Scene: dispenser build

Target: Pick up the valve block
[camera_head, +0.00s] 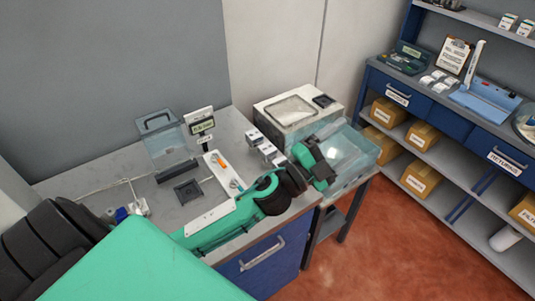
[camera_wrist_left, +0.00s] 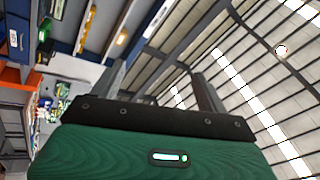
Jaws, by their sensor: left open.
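A row of small pale grey blocks (camera_head: 265,148) stands on the bench, left of my left gripper and in front of a white-topped box. The valve block may be among them, but they are too small to tell. My left gripper (camera_head: 318,164) is at the bench's right end, beside the blocks and by a clear bin, apart from the blocks. In the left wrist view its two fingers (camera_wrist_left: 158,72) are spread with nothing between them, with shelving and the roof beyond. My right gripper is not in view.
The clear bluish bin (camera_head: 362,148) is close by my left gripper. The white-topped box (camera_head: 293,108) stands behind the blocks. A white strip (camera_head: 210,215) with small tools, a dark square tray (camera_head: 187,192) and a small sign (camera_head: 202,126) occupy the bench. Blue shelves (camera_head: 460,130) stand at right.

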